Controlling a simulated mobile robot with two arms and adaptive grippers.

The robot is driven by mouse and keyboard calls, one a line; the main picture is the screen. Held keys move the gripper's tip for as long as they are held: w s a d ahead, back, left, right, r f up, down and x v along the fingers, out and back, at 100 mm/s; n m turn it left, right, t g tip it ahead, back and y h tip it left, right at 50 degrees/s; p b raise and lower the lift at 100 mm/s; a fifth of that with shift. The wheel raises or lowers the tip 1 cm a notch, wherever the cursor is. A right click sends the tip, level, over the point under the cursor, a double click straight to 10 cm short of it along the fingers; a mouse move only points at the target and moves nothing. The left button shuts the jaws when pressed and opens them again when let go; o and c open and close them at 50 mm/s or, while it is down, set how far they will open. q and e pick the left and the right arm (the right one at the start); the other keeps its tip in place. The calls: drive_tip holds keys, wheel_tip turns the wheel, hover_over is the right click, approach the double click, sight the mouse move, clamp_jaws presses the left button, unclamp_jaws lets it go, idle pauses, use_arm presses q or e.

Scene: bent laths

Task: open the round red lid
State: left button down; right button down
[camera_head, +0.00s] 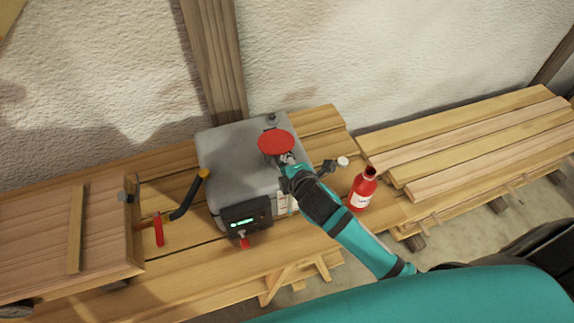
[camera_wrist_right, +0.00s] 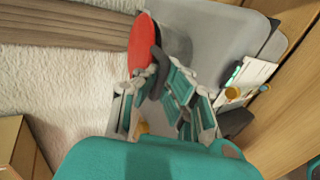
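The round red lid (camera_head: 276,142) is on top of the grey metal box (camera_head: 232,160), near its back right. In the right wrist view the lid (camera_wrist_right: 141,40) shows nearly edge-on, beside a grey neck. My right gripper (camera_head: 287,160) is at the lid's near rim. Its fingers (camera_wrist_right: 150,82) lie close around that rim, a dark pad against or just beside the lid. I cannot tell whether they clamp it. The lid appears to cover the neck; any gap under it is hard to see. My left gripper is not in view.
A red bottle (camera_head: 362,188) stands right of my right forearm. A dark lever with a pale knob (camera_head: 342,161) sticks out on the box's right. A display panel (camera_head: 246,216) is in front. Stacked planks (camera_head: 470,145) lie at right; a black handle (camera_head: 188,196) is at left.

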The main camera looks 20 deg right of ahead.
drive_tip(key=shift+w+r, duration=0.2)
drive_tip(key=shift+r, duration=0.45)
drive_tip(key=shift+w+r, duration=0.2)
drive_tip(key=shift+r, duration=0.5)
drive_tip(key=shift+w+r, duration=0.2)
drive_tip(key=shift+r, duration=0.45)
drive_tip(key=shift+w+r, duration=0.5)
drive_tip(key=shift+r, duration=0.3)
drive_tip(key=shift+w+r, duration=0.45)
drive_tip(key=shift+r, duration=0.35)
drive_tip(key=shift+w+r, duration=0.5)
drive_tip(key=shift+r, duration=0.3)
drive_tip(key=w+r, duration=0.2)
drive_tip(key=w, duration=1)
drive_tip(key=shift+w+d+r, duration=0.35)
drive_tip(key=shift+w+r, duration=0.05)
drive_tip(key=c, duration=1.6)
unclamp_jaws()
drive_tip(key=shift+w+d+f, duration=0.1)
drive_tip(key=o, duration=0.6)
drive_tip(key=shift+c, duration=0.2)
